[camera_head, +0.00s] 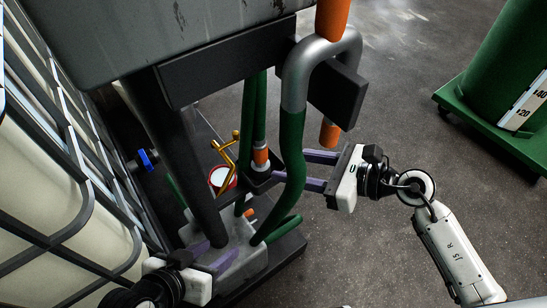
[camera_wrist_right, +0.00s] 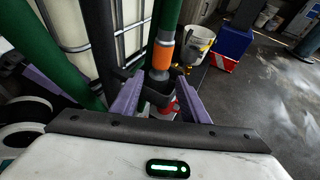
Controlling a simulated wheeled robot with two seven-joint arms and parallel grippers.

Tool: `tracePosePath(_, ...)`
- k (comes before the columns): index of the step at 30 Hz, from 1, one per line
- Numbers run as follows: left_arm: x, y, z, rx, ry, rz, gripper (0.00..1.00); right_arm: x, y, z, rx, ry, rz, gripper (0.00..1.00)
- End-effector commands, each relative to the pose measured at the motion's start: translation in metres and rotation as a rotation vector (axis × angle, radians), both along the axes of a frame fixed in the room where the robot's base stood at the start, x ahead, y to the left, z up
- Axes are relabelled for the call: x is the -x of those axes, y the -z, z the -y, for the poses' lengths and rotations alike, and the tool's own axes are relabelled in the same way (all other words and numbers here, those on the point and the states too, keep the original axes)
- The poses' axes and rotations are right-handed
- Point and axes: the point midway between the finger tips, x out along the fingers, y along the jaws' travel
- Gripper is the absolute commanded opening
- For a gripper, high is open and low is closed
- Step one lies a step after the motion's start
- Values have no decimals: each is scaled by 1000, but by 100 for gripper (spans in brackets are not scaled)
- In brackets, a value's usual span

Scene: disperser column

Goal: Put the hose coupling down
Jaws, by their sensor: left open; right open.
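The hose coupling (camera_head: 261,158), with an orange collar at the end of a green hose, stands upright at a black holder (camera_head: 262,178). In the right wrist view the coupling (camera_wrist_right: 163,56) points down into the black cup-like holder (camera_wrist_right: 157,92). I cannot tell how deep it sits. My right gripper (camera_head: 289,164) is open, its purple fingers reaching in from the right. In the right wrist view its fingertips (camera_wrist_right: 158,84) lie either side of the holder and coupling, apart from the orange collar. My left gripper (camera_head: 220,252) is open low down by a grey block (camera_head: 244,262).
A thick green hose with a grey bent pipe (camera_head: 295,75) hangs close to my right fingers. A white-topped red container (camera_head: 221,178) and yellow handle (camera_head: 226,152) stand left of the coupling. A caged tank (camera_head: 60,215) fills the left.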

Motion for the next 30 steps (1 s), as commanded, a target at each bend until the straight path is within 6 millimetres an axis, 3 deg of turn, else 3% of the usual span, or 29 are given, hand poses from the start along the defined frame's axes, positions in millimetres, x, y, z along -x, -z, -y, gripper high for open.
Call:
tracePosePath(7,0,-5,-4,3,-21,17,48,21,-15,37,1,1,-2,41)
tracePosePath(11,0,-6,-5,3,-26,22,48,26,-20,44,-8,3,-2,41)
tracePosePath(14,-1,-6,-5,3,-27,25,48,27,-34,38,-113,39,-33,41)
tracePosePath(18,-1,-6,-5,3,-27,25,48,21,-82,28,-521,200,-180,41)
tracePosePath(22,-1,-6,-5,3,-27,25,48,4,-114,55,-1059,448,-463,41)
tracePosePath(24,-1,-6,-5,3,-27,25,48,-4,-108,80,-1337,599,-650,41)
tracePosePath(26,-1,-6,-5,3,-27,25,48,-6,-90,99,-1563,739,-825,41)
tracePosePath(30,-1,-6,-5,3,-27,24,48,15,-13,121,-2014,1101,-1279,41)
